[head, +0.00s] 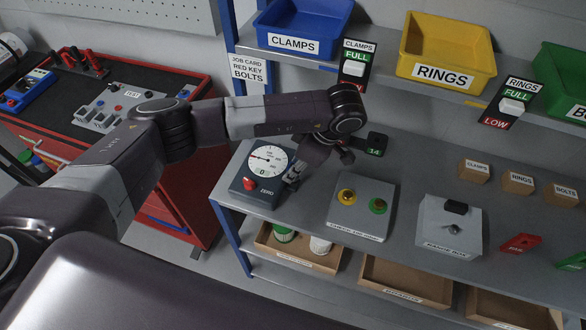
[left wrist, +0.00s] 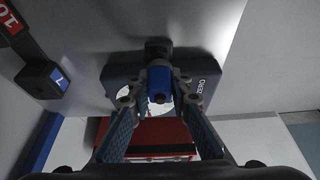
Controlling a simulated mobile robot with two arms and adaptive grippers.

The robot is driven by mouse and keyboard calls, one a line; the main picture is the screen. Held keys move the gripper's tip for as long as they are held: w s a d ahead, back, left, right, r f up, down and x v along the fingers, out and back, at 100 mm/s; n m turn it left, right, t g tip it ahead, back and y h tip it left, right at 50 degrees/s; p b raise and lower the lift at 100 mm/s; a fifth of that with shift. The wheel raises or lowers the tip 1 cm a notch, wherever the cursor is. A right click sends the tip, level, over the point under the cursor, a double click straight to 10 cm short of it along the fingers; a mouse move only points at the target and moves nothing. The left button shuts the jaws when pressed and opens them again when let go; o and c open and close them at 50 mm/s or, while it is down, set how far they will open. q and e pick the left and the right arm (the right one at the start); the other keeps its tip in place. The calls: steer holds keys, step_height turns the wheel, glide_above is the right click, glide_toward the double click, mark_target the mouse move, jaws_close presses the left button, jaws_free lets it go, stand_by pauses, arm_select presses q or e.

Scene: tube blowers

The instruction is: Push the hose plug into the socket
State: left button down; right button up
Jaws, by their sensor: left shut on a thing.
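My left gripper (head: 293,176) is low over the shelf at the right side of the gauge box (head: 246,183), which has a round white dial and a ZERO label. In the left wrist view, my left gripper (left wrist: 160,98) has its fingers on both sides of a blue cylindrical piece (left wrist: 160,80), which looks like the hose plug, and is shut on it. A dark round part (left wrist: 158,48) lies right behind the blue piece, in line with it. I cannot tell whether it is the socket, or whether the two are joined. My right gripper is not in view.
A black tag marked 14 (head: 376,143) stands behind the gripper. A panel with yellow and green buttons (head: 361,209) and a grey box (head: 448,228) stand to the right. Blue (head: 303,22) and yellow (head: 446,52) bins sit above. A red tool cabinet (head: 190,150) is at left.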

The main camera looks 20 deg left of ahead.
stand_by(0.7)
arm_select(q)
steer(key=shift+f+b, duration=0.6)
steer(key=shift+b, duration=0.25)
steer(key=shift+s+f, duration=0.2)
stand_by(0.5)
steer(key=shift+w+r+p, duration=0.15)
steer(key=shift+r+p, duration=0.2)
steer(key=shift+r, duration=0.8)
steer(key=shift+b, duration=0.65)
stand_by(1.2)
steer(key=shift+f+b, duration=0.9)
steer(key=shift+f, duration=0.05)
